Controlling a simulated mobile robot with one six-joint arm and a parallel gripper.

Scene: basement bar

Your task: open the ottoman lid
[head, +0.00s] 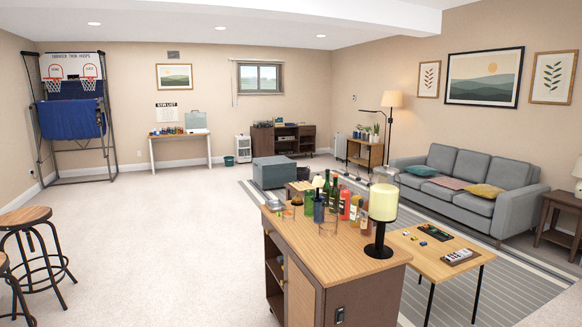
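The ottoman (268,177) is a blue-grey box in the middle of the room, in the head view. It stands on the floor at the far left part of the striped rug. Its top looks flat and level, so its lid appears shut. My gripper is not in view.
A wooden bar cart (340,262) with bottles and a lamp (383,203) stands in the foreground. A coffee table (438,265) is at right, before a grey sofa (465,180). Stools (24,217) stand at left. Open carpet (165,235) lies between stools and cart.

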